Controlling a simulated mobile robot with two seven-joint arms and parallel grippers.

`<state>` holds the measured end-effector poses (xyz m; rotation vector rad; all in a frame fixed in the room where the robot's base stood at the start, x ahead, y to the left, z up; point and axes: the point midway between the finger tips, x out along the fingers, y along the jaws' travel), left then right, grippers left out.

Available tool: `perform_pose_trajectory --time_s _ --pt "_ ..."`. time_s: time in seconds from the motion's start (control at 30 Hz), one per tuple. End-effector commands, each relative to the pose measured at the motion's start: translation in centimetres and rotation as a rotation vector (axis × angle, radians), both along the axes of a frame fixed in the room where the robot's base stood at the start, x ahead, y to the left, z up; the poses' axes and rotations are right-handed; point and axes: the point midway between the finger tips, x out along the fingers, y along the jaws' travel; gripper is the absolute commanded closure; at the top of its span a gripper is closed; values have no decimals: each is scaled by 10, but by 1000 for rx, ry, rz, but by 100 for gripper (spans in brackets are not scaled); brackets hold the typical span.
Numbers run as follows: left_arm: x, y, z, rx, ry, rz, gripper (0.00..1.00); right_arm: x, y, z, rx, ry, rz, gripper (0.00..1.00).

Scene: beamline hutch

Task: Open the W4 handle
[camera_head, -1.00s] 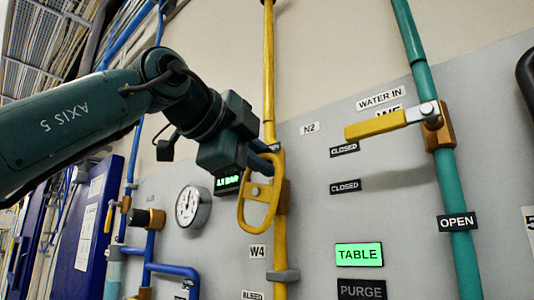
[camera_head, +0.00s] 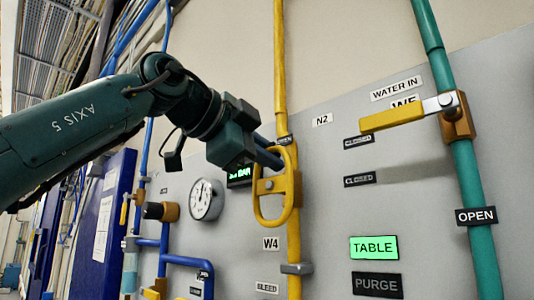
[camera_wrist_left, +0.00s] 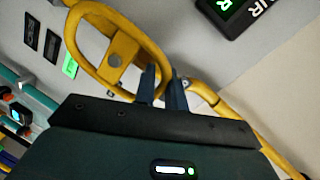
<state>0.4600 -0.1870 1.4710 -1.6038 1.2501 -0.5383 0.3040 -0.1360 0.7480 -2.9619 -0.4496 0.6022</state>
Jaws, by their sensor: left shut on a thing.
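The W4 handle (camera_head: 257,206) is a yellow loop on a yellow pipe, above the "W4" label (camera_head: 271,243). Its long axis runs roughly along the pipe, slightly tilted. My left gripper (camera_head: 278,161) comes in from the left and is shut on the upper end of the loop. In the left wrist view the two dark fingers (camera_wrist_left: 162,88) are at the loop's rim, and the yellow loop (camera_wrist_left: 79,52) with its centre bolt shows beside them. My right gripper is not in view.
To the right, a yellow lever (camera_head: 392,119) sticks out leftward from a green pipe (camera_head: 466,190). "CLOSED" labels (camera_head: 360,180) and a green "TABLE" sign (camera_head: 374,247) are on the grey panel. A round gauge (camera_head: 206,199) and blue pipes (camera_head: 186,262) are at the left.

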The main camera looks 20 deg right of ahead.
Motion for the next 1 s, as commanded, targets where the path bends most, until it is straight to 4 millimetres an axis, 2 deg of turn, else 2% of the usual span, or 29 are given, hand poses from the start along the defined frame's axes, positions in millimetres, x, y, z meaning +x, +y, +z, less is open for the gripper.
perform_pose_trajectory --time_s 0.07,0.1,0.27,0.57,0.73,1.0 --pt "0 2 6 -16 -4 3 100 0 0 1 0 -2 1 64" --pt "0 2 6 -16 -4 3 87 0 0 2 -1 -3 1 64" --pt "0 2 5 -13 -4 2 75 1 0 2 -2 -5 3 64" --pt "-1 4 3 -8 -4 2 75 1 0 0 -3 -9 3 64" --pt "-9 26 5 -9 -5 4 75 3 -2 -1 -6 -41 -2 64" --pt "-33 81 20 -11 -7 3 75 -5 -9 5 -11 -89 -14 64"
